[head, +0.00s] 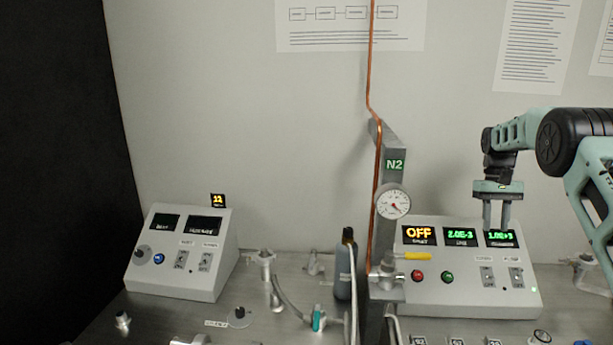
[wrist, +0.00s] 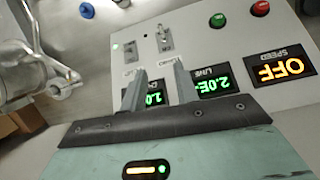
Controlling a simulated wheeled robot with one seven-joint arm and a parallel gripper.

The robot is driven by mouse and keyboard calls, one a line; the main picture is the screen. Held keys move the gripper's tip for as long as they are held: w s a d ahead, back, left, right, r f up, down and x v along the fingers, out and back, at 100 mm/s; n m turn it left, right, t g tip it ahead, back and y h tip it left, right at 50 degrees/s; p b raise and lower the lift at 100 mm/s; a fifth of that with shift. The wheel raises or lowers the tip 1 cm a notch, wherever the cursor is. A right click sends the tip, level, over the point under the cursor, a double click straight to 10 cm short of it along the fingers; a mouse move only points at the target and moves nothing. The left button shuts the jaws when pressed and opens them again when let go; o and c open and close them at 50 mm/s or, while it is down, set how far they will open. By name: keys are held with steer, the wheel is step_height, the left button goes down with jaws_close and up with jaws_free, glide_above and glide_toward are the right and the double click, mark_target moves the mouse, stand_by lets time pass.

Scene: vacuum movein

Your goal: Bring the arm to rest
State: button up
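My gripper (head: 497,222) points downward in front of the right control box (head: 520,290) in the head view. Its two fingers are apart with nothing between them. In the wrist view, my gripper (wrist: 155,88) shows two separate grey fingers over the face of the same box, near its green number displays. My arm comes in from the right edge of the head view. I cannot tell the exact gap between the fingertips and the box.
A yellow-handled valve (head: 410,257) sits below the gauge. Another control box (head: 185,285) stands at left. Valves and hoses crowd the bench.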

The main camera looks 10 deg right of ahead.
steer(key=s+a+r+n+t, duration=0.1)
steer(key=s+a+r+t, duration=0.1)
steer(key=s+a, duration=0.45)
steer(key=s+a+r+n+t, duration=0.1)
steer(key=s+a, duration=0.2)
steer(key=a, duration=0.7)
steer(key=s+a+f+n+t, duration=0.15)
steer(key=s+a, duration=0.25)
steer(key=s, duration=0.4)
steer(key=s+a+t, duration=0.2)
steer(key=s+a, duration=0.3)
steer(key=s, duration=0.3)
steer(key=s+a+f+n+g+b, duration=0.1)
steer(key=s+a+n+g+b, duration=0.2)
steer(key=s+a+n, duration=0.5)
steer(key=s+a, duration=0.5)
steer(key=a, duration=0.5)
steer(key=shift+s+f, duration=0.15)
steer(key=shift+s, duration=0.15)
steer(key=shift+d, duration=0.15)
